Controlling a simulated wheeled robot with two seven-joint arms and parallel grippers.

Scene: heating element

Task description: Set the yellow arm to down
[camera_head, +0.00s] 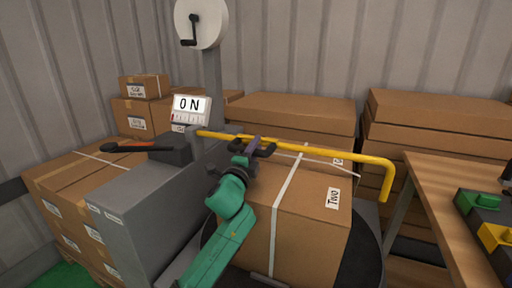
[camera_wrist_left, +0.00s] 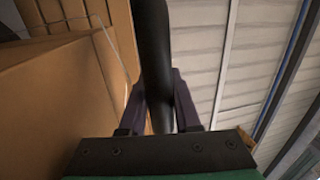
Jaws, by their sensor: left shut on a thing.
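The yellow arm (camera_head: 330,152) is a long thin bar that runs from the grey machine (camera_head: 150,205) out to the right, nearly level and sloping slightly down in the picture. Its far end bends downward. It passes above a strapped carton (camera_head: 315,222) marked "Two". My left gripper (camera_head: 256,145) is at the bar, left of its middle, and shut on it. In the left wrist view a bar (camera_wrist_left: 158,65), which looks dark there, runs between the two fingers (camera_wrist_left: 160,110). My right gripper is out of view.
An orange-tipped black handle (camera_head: 135,147) lies left of the post. Stacked cartons (camera_head: 295,112) stand behind. A wooden table (camera_head: 440,195) with green and yellow items is at the right.

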